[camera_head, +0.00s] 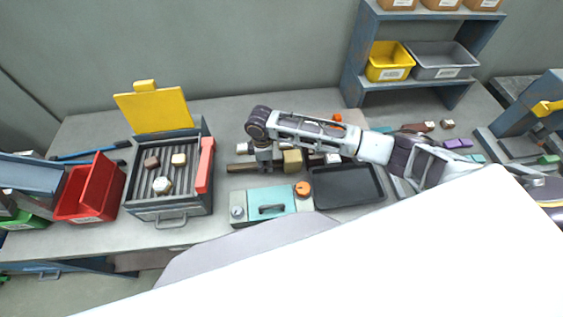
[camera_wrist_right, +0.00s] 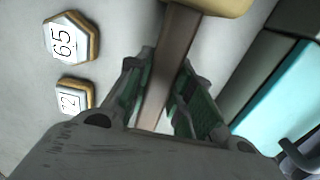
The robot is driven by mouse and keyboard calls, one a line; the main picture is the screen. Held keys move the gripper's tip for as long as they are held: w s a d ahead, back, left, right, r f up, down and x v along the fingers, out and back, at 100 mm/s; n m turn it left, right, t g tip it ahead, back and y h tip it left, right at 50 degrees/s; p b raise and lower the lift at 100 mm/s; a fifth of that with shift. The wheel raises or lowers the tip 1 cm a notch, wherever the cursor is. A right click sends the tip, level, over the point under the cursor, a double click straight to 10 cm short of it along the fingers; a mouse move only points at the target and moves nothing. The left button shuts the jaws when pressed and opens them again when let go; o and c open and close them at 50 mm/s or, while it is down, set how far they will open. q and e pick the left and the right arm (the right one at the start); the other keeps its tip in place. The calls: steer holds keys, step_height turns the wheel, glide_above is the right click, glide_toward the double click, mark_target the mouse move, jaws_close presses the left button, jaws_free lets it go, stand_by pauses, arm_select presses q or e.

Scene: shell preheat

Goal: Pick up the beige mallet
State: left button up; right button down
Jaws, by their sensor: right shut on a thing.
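The beige mallet lies on the grey bench in the middle of the head view, with a beige head (camera_head: 292,160) and a brown handle (camera_head: 238,168). In the right wrist view the handle (camera_wrist_right: 178,55) runs between the fingers and the head (camera_wrist_right: 215,4) is cut off at the top edge. My right gripper (camera_head: 264,168) reaches down over the handle, left of the head. In the wrist view the right gripper (camera_wrist_right: 166,75) has its green-padded fingers on both sides of the handle, closed on it. My left gripper is not in view.
A teal box (camera_head: 270,204) sits just in front of the mallet, with a black tray (camera_head: 345,186) to its right. An open grey heater box (camera_head: 170,215) with a yellow lid (camera_head: 155,110) stands left. Numbered pieces (camera_wrist_right: 74,38) lie beside the handle. A red bin (camera_head: 92,190) is farther left.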

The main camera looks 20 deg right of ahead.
steer(key=shift+r, duration=0.1)
step_height(320, 180, up, 18)
steer(key=b, duration=0.1)
stand_by(0.8)
steer(key=shift+d, duration=0.15)
stand_by(0.4)
